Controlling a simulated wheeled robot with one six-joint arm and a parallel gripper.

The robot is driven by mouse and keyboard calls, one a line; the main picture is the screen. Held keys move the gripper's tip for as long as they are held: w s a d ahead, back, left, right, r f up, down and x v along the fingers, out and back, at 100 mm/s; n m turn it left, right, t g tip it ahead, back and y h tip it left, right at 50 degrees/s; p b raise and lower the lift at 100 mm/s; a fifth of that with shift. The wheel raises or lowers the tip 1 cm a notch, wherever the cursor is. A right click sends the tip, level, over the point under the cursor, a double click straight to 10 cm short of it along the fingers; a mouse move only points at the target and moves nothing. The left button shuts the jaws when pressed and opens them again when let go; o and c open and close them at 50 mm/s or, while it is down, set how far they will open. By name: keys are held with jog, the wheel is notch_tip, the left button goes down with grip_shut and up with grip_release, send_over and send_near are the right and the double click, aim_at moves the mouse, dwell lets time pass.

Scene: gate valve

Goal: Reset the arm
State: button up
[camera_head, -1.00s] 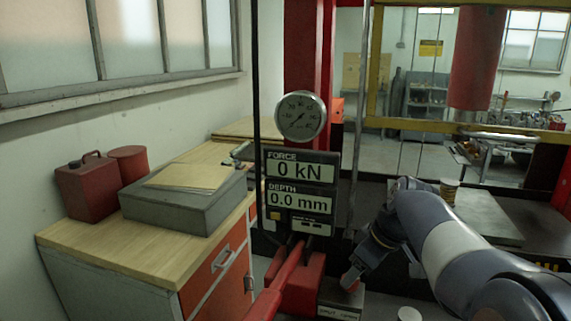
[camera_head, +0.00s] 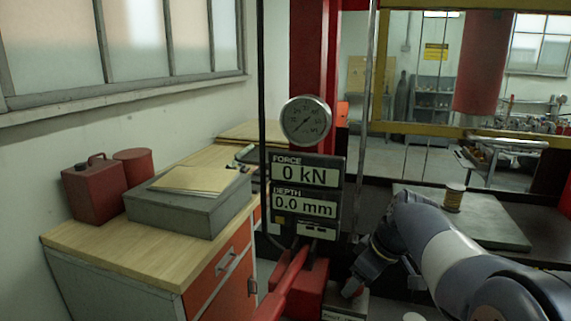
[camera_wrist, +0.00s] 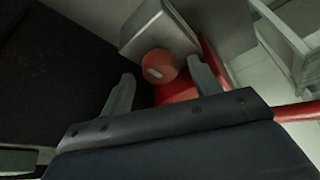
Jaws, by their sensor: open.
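My gripper (camera_head: 353,288) is at the lower middle of the head view, pointing down and left, beside the press's red pump body (camera_head: 300,290). In the wrist view its two grey fingers (camera_wrist: 160,70) are spread apart. A round red knob (camera_wrist: 158,65) with a pale mark shows between the fingertips, on the end of a grey block (camera_wrist: 160,30). I cannot tell whether the fingers touch the knob. No object is seen gripped. In the head view the knob is mostly hidden by my gripper.
A red post carries a dial gauge (camera_head: 306,121) and a display (camera_head: 305,190) reading 0 kN and 0.0 mm. A red lever (camera_head: 285,285) slopes down left. A wooden-topped cabinet (camera_head: 130,245) stands left. A small can (camera_head: 455,197) stands on a grey plate (camera_head: 500,225) at right.

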jog(key=v, duration=1)
jog(key=x, duration=1)
jog(key=shift+a+f, duration=0.15)
jog(key=shift+f, duration=0.15)
jog(key=shift+w, duration=0.15)
jog(key=shift+m+t, duration=0.4)
jog(key=shift+m, duration=0.5)
jog(key=m+h+p, duration=0.1)
jog(key=m, duration=0.2)
jog(key=shift+a+h, duration=0.15)
jog(key=shift+h, duration=0.15)
jog(key=shift+a+m+t+h, duration=0.15)
jog(key=shift+m+h, duration=0.25)
jog(key=shift+m, duration=0.7)
jog(key=shift+m+t+h, duration=0.15)
jog(key=shift+m+h, duration=0.25)
jog(key=shift+m, duration=0.7)
jog(key=shift+a+m+h, duration=0.1)
jog(key=shift+m+h, duration=0.7)
jog(key=shift+m, duration=1.3)
jog(key=m, duration=0.2)
jog(key=m+g+h, duration=0.1)
jog(key=m, duration=0.1)
jog(key=shift+a+m+h, duration=0.15)
jog(key=shift+m+h, duration=0.15)
jog(key=shift+m, duration=0.1)
jog(key=v, duration=0.4)
jog(key=shift+r, duration=0.2)
